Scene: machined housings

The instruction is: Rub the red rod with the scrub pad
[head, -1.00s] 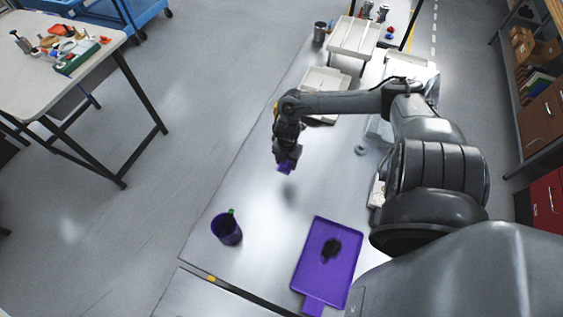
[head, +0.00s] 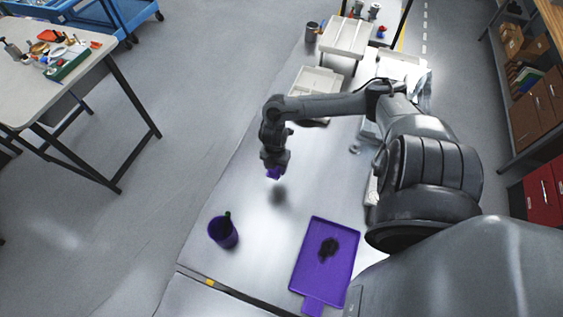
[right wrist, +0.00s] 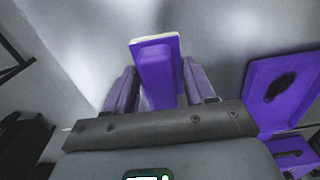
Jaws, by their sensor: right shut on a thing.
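My right gripper (head: 273,172) is above the bench, beyond the purple cup, in the head view. In the right wrist view the gripper (right wrist: 160,88) is shut on a purple block with a pale edge (right wrist: 156,68), which looks like the scrub pad. In the head view only a little purple shows at the fingertips. I cannot make out a red rod in either view. A purple cup (head: 222,234) stands on the bench at the front left with a dark green-tipped thing in it. My left gripper is not in view.
A purple tray (head: 306,280) with a dark patch lies on the bench, right of the cup; it also shows in the right wrist view (right wrist: 262,72). Pale bins (head: 318,80) stand farther back. The bench between cup and bins is mostly clear. A side table (head: 80,85) with small items is at left.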

